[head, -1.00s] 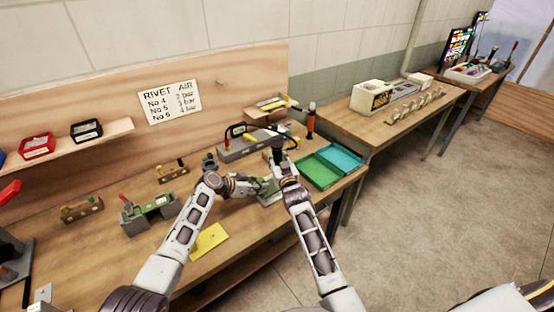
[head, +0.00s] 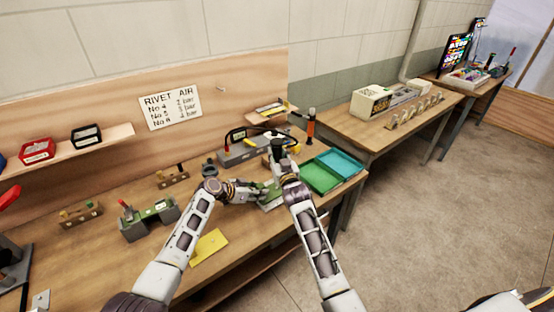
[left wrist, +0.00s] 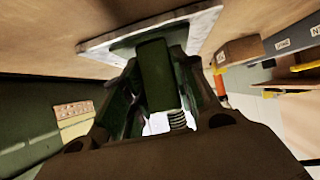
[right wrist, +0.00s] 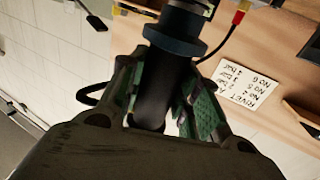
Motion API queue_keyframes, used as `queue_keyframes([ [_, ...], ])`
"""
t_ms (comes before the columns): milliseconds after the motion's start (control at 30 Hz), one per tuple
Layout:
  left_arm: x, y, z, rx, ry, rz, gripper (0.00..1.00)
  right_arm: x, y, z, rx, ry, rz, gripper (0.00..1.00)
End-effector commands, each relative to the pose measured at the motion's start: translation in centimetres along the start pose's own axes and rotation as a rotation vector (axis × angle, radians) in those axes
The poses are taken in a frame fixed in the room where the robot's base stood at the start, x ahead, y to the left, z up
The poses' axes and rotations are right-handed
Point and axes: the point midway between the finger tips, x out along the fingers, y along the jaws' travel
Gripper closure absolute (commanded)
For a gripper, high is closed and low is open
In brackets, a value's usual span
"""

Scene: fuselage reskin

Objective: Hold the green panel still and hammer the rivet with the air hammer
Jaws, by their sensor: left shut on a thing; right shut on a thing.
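The green panel (head: 271,203) shows as a small green piece on a pale base near the bench's front edge. My left gripper (head: 260,189) is at it. In the left wrist view my fingers are shut on a dark green upright part (left wrist: 155,75) in front of a pale plate (left wrist: 150,30). My right gripper (head: 279,160) is just above and beside the left one. In the right wrist view it is shut on the air hammer (right wrist: 177,38), a dark cylinder with a blue collar. The rivet and the hammer's tip are hidden, so I cannot tell whether they touch.
Open green and teal trays (head: 322,175) lie right of my grippers. Behind stand a grey box (head: 238,152) and an orange-and-black cylinder (head: 310,128). A yellow sheet (head: 209,246) lies in front, and a grey fixture (head: 148,218) stands left. A red-ended hose (right wrist: 238,17) shows beside the hammer.

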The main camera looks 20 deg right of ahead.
Motion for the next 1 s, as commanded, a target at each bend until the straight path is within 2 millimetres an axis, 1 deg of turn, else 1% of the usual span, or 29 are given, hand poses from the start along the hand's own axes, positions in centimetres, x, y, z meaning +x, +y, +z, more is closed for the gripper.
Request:
queue_keyframes([
  [33,0.0,0.0,0.0,0.0,0.0,0.0,0.89,0.0,0.0,-0.7,0.0,0.009,-0.001,1.0],
  [300,0.0,0.0,0.0,0.0,0.0,0.0,0.89,0.0,-0.1,-2.0,0.001,0.008,-0.001,1.0],
  [667,0.0,0.0,0.0,0.0,-0.001,0.0,0.89,0.0,-0.1,-2.3,0.001,0.009,-0.001,1.0],
  [700,0.0,0.0,0.0,0.0,-0.001,0.0,0.67,0.0,-0.1,-2.3,0.001,0.009,-0.001,1.0],
  [800,0.0,0.0,0.0,0.0,-0.001,0.0,0.54,0.0,-0.1,-2.3,0.001,0.009,-0.001,1.0],
  [867,0.0,0.0,0.0,0.0,-0.001,0.0,0.47,0.0,-0.1,-2.3,0.001,0.009,-0.001,1.0],
  [1000,0.0,0.0,0.0,0.0,-0.001,0.0,0.47,0.0,-0.1,-2.3,0.001,0.009,-0.001,1.0],
])
